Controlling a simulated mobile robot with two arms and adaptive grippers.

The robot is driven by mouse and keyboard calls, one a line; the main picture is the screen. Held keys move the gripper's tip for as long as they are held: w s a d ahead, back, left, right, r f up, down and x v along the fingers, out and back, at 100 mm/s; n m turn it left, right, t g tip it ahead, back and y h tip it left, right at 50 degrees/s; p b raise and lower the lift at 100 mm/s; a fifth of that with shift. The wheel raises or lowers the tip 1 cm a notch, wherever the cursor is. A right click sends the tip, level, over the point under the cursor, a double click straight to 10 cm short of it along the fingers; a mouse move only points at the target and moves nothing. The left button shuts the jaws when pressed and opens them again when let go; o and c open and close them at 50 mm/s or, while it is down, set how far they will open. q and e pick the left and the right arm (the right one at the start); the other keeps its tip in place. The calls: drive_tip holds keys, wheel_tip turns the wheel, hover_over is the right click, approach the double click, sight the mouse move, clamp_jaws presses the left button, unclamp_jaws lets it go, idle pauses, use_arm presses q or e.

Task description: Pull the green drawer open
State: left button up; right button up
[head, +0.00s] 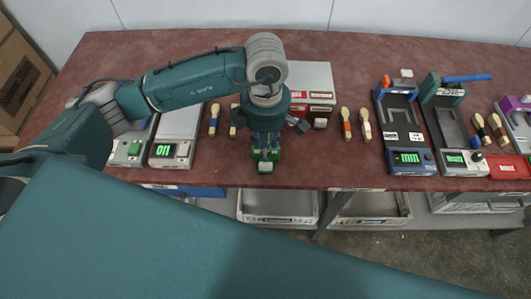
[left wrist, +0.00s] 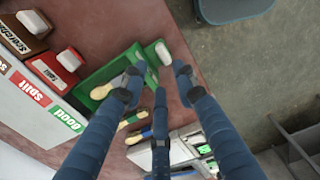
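The left wrist view shows the gripper's fingers (left wrist: 159,74) spread apart, with the handle in the gap beyond the tips. I cannot tell whether they touch it. My right gripper is out of view.
A red drawer (left wrist: 45,72) and a brown drawer (left wrist: 20,38), both shut, sit beside the green one. Digital scales and presses (head: 403,130) stand left and right on the red table (head: 340,160). Grey bins (head: 278,207) are below the front edge.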

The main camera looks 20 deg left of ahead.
use_arm(q)
drive_tip(key=shift+r, duration=2.2)
drive_tip(key=shift+d, duration=0.1)
